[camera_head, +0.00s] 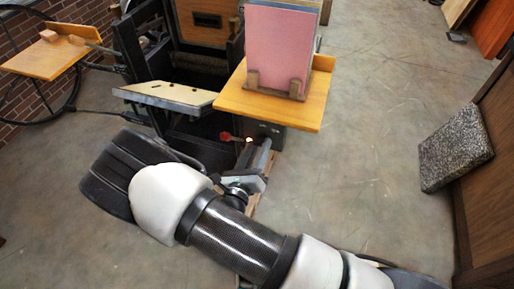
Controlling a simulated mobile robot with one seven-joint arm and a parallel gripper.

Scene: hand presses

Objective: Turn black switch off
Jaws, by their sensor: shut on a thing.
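A small dark control box (270,133) with pale markings hangs under the right-hand wooden shelf of the press.
The wooden shelf (240,101) holding upright pink sheets (278,47) juts out just above my gripper. A red knob (226,136) is to the left, below a pale slanted board (168,97). A speckled block (455,148) stands at right. The floor between is clear.

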